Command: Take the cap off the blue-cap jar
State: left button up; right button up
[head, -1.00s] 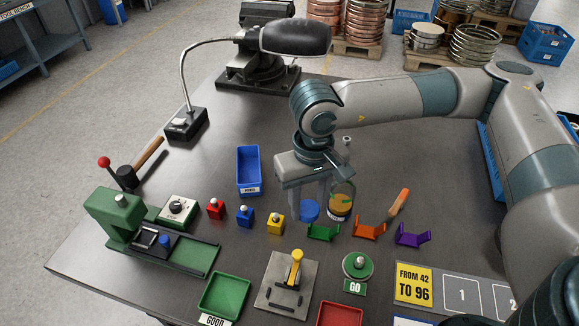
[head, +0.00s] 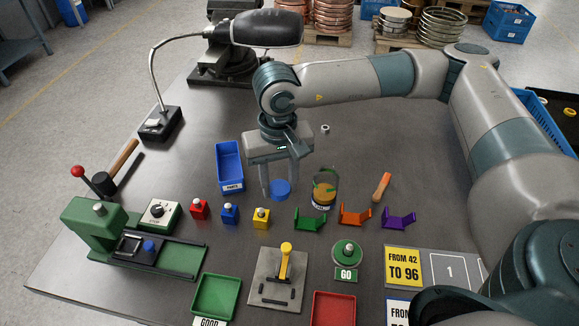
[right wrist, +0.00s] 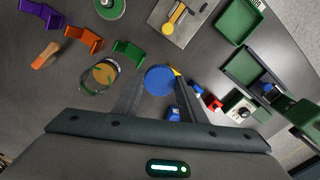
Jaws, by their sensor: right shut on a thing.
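The jar (head: 324,190) is clear glass with something orange and green inside and a dark label on its front. It stands upright with no cap on it, and it also shows in the right wrist view (right wrist: 99,76). The blue cap (head: 281,189) is to the left of the jar, apart from it. My right gripper (head: 279,184) points down and is shut on the cap; in the right wrist view the cap (right wrist: 159,80) sits between the two fingertips. I cannot tell how high the cap is over the table. My left gripper is not in view.
A blue parts bin (head: 230,168) stands left of the gripper. Red, blue and yellow blocks and green, orange (head: 355,216) and purple cradles stand in front. An orange-handled tool (head: 381,187) lies right of the jar. The table behind the jar is mostly clear.

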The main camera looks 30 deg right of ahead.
jog(key=w+d+f+m, duration=0.3)
jog(key=w+d+m, duration=0.2)
jog(key=w, duration=0.3)
jog(key=w+d+f+m+b, duration=0.1)
jog(key=w+d+f+m, duration=0.3)
jog(key=w, duration=0.4)
jog(key=d+m, duration=0.1)
jog(key=m, duration=0.1)
jog(key=shift+f+m, duration=0.3)
jog(key=shift+m, duration=0.1)
notch_tip(320, 180, down, 5)
jog(key=shift+s+f+p, duration=0.1)
jog(key=shift+p, duration=0.75)
jog(key=shift+f, duration=0.55)
